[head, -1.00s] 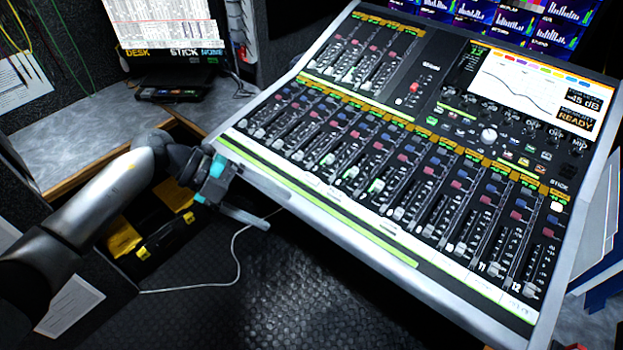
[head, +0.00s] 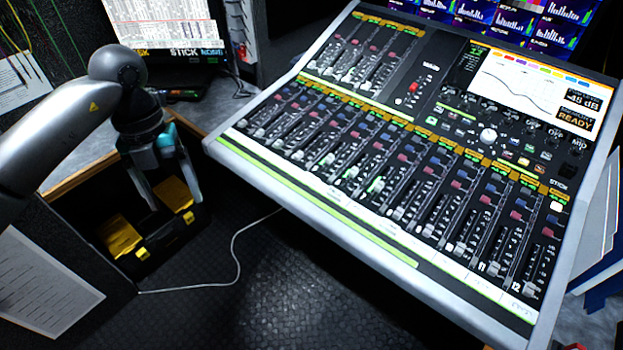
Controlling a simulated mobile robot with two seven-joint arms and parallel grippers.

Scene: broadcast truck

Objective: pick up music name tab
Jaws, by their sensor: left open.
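No tab that I can read as the music name tab stands out. A pale strip (head: 400,235) with small, mostly unreadable markings runs below the faders of the mixing desk (head: 300,207). My left gripper (head: 175,204) is open, with its fingers pointing down and nothing seen between them. In the picture it is left of the mixing desk, over a black case with yellow parts (head: 122,236). My right gripper is not in view.
A screen (head: 165,22) showing text stands on the grey side desk (head: 85,160) behind my left arm. A white cable (head: 236,250) lies on the dark floor (head: 300,300). Graph screens (head: 560,12) are at the top right. The mixing desk's front edge is clear.

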